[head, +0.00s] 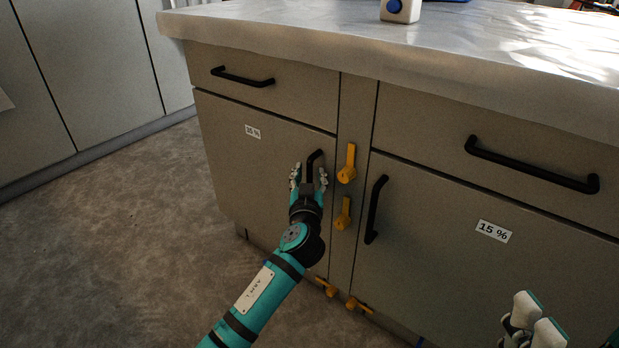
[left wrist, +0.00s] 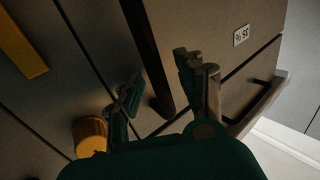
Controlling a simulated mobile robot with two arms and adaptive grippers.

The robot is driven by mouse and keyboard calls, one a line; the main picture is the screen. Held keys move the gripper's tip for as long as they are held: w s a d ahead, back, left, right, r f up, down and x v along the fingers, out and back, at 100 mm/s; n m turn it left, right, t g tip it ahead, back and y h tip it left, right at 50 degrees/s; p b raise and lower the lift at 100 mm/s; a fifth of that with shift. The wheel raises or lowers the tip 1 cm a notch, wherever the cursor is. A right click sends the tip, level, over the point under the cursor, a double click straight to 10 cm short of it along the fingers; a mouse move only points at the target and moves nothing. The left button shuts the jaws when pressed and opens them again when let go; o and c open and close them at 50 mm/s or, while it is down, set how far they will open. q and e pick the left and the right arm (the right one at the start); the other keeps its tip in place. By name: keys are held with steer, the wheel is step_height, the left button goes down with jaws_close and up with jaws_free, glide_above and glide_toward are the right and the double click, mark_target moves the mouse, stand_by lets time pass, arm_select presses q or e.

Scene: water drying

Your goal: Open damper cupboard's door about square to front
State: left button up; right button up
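The left cupboard door (head: 262,185) has a small label that seems to read 35 % (head: 252,131); the label also shows in the left wrist view (left wrist: 241,36). This door is shut, flush with the front. Its black upright handle (head: 312,162) is partly hidden by my left gripper (head: 309,178). In the left wrist view the handle (left wrist: 148,50) runs between the two spread fingers, with gaps showing. The right door (head: 440,255), labelled 15 % (head: 493,231), is also shut. My right gripper (head: 535,318) is at the lower right, fingers apart, empty, away from the doors.
Yellow turn latches (head: 347,165) (head: 343,214) sit on the strip between the doors, with more yellow pieces (head: 326,287) low down. Drawers with black handles (head: 242,77) are above. A white bottle (head: 400,10) stands on the countertop (head: 450,40). The floor (head: 110,220) at left is clear.

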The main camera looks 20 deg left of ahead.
arm_select(q)
steer(key=shift+c, duration=0.2)
jaws_close()
stand_by(0.4)
